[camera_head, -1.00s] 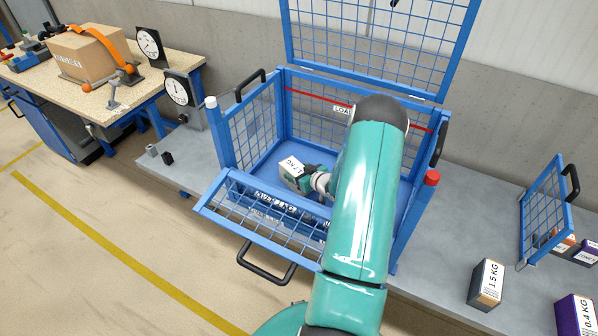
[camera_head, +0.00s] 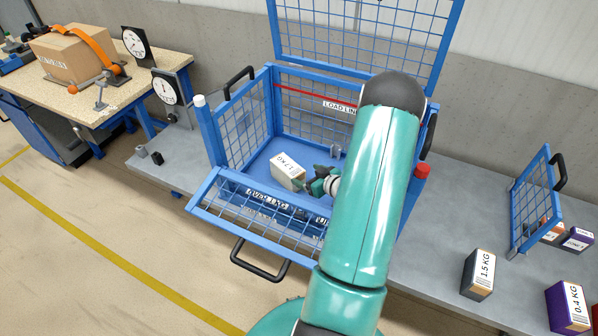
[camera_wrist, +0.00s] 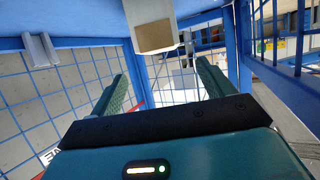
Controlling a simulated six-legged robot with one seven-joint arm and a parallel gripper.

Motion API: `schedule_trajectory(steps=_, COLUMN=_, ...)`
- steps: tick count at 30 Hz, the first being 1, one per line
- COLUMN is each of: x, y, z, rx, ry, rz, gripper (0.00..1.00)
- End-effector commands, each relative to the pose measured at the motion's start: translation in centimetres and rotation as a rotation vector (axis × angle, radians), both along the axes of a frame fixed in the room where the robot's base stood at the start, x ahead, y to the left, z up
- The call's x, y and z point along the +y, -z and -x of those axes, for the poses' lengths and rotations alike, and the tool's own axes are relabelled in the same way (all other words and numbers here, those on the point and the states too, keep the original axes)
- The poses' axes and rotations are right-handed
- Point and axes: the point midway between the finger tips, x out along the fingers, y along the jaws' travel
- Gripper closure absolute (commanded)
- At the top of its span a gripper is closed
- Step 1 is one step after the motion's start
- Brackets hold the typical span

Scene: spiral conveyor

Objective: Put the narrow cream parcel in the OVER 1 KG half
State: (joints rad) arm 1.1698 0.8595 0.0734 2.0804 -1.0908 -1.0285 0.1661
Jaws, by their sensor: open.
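The narrow cream parcel (camera_head: 286,168), marked 1.7 KG, is inside the blue wire cage, on the left side of its blue floor. This is behind the OVER 1 KG label (camera_head: 266,199) on the lowered front flap. My gripper (camera_head: 306,184) is open just right of the parcel and appears apart from it. In the wrist view the parcel (camera_wrist: 150,28) shows beyond the two spread fingers (camera_wrist: 165,85), with nothing between them. The second label, at the flap's right, is partly hidden by my arm.
The cage (camera_head: 206,137) has its mesh lid raised and a red load line (camera_head: 315,94) at the back. A 1.5 KG parcel (camera_head: 479,274) and a 0.4 KG parcel (camera_head: 570,307) stand on the grey bench at right, near a small mesh gate (camera_head: 533,197).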

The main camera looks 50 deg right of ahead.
Motion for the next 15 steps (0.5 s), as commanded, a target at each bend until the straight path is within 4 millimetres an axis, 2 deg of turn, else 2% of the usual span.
schedule_trajectory(steps=3, x=0.2, y=-0.5, z=1.1, rx=-0.001, ry=-0.001, rz=0.000, gripper=0.19)
schedule_trajectory(steps=8, x=0.2, y=-0.7, z=1.4, rx=-0.001, ry=-0.001, rz=0.000, gripper=0.19)
schedule_trajectory(steps=11, x=0.2, y=-0.8, z=1.3, rx=0.003, ry=-0.002, rz=0.004, gripper=0.19)
schedule_trajectory(steps=15, x=0.4, y=-2.3, z=0.0, rx=0.043, ry=0.001, rz=0.040, gripper=0.19)
